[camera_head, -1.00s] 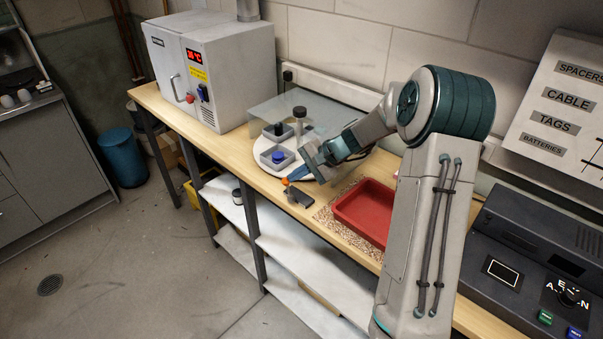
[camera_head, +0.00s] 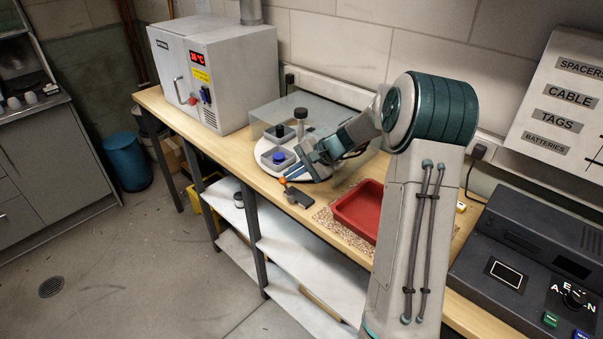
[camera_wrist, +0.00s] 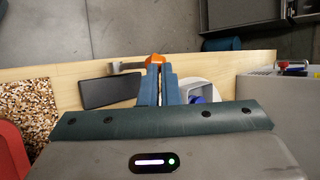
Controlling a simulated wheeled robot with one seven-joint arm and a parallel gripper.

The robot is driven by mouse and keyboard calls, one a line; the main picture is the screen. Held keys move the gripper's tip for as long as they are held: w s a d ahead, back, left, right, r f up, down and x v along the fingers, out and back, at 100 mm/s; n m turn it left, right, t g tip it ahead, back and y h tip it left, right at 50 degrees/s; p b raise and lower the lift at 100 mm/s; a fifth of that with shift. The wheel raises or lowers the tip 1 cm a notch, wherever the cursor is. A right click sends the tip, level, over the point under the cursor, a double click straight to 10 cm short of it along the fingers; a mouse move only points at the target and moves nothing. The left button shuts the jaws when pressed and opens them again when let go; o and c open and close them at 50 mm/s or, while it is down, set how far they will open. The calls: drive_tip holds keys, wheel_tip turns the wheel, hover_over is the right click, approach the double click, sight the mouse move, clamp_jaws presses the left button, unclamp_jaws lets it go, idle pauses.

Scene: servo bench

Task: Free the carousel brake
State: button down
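The carousel (camera_head: 262,146), a round white disc bearing small grey trays, stands on the bench. A dark block (camera_head: 298,197) with an orange-tipped lever (camera_head: 284,181), apparently the brake, is at the bench's front edge beside it. In the wrist view the block (camera_wrist: 110,91) lies left of my fingers and the grey lever arm ends in the orange tip (camera_wrist: 155,60). My gripper (camera_head: 295,174) is at the orange tip, its blue fingers (camera_wrist: 159,70) nearly together with a thin gap. I cannot tell whether they touch or pinch the tip, which they partly hide.
A red tray (camera_head: 362,208) on a speckled mat (camera_head: 327,219) lies to the right. A grey oven (camera_head: 238,75) stands at the back left, with a clear panel (camera_head: 345,97) behind the carousel. Bare bench lies left of the carousel.

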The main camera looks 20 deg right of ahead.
drive_tip(key=shift+s+a+f, duration=0.1)
drive_tip(key=shift+a+f, duration=0.15)
drive_tip(key=shift+s+d+f+b, duration=0.2)
drive_tip(key=shift+s+b, duration=0.1)
drive_tip(key=shift+s, duration=0.1)
drive_tip(key=w+a+r+v, duration=0.1)
drive_tip(key=w+r+v, duration=0.15)
drive_tip(key=v, duration=1.15)
drive_tip(key=s+a+n+g+h, duration=0.3)
drive_tip(key=s+a+n+h, duration=0.2)
drive_tip(key=s+a, duration=0.75)
drive_tip(key=s+f+n+t+h, duration=0.1)
drive_tip(key=s+n, duration=0.4)
drive_tip(key=s, duration=1.1)
drive_tip(key=shift+s+d+f+t+h, duration=0.25)
drive_tip(key=shift+f+h, duration=0.55)
drive_tip(key=shift+h, duration=0.4)
